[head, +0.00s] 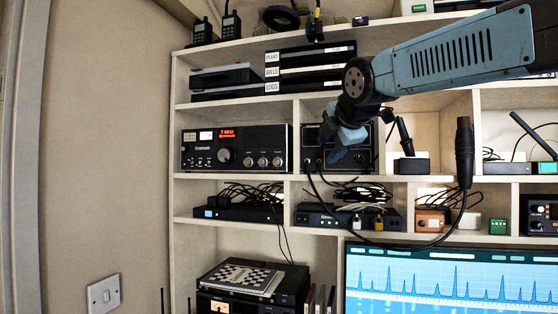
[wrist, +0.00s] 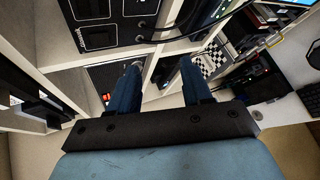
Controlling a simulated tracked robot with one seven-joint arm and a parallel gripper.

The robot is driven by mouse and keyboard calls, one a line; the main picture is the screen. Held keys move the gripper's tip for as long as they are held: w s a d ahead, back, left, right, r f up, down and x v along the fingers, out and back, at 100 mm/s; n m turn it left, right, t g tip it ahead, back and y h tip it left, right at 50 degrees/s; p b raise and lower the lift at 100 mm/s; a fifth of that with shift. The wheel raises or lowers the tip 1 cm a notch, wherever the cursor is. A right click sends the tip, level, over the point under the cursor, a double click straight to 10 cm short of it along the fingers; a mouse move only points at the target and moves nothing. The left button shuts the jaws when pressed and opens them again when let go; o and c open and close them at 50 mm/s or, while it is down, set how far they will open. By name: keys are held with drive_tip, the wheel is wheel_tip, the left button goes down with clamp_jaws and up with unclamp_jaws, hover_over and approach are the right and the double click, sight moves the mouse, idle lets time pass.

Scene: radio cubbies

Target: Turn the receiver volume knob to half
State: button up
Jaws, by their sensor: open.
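The receiver (head: 236,148) is a black unit with a lit red display in the left cubby of the middle row. It has a large round knob (head: 224,155) and several smaller knobs (head: 262,162) to its right. Their labels are too small to read, so I cannot tell which is volume. My gripper (head: 338,147) is right of the receiver, in front of another black unit, apart from the knobs. In the wrist view my gripper (wrist: 158,78) is open and empty. A dark panel with a small orange light (wrist: 106,75), partly behind one finger, looks like the receiver.
A black unit (head: 360,155) with cables stands right behind my gripper. Shelf dividers (head: 296,140) separate the cubbies. A monitor (head: 450,285) is lower right.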

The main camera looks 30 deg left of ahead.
sight(277, 162)
drive_tip(key=s+a+r+n+y, duration=0.1)
drive_tip(key=s+a+r+n, duration=0.2)
drive_tip(key=a, duration=0.5)
drive_tip(key=x, duration=1.4)
drive_tip(key=shift+s+f, duration=0.1)
clamp_jaws()
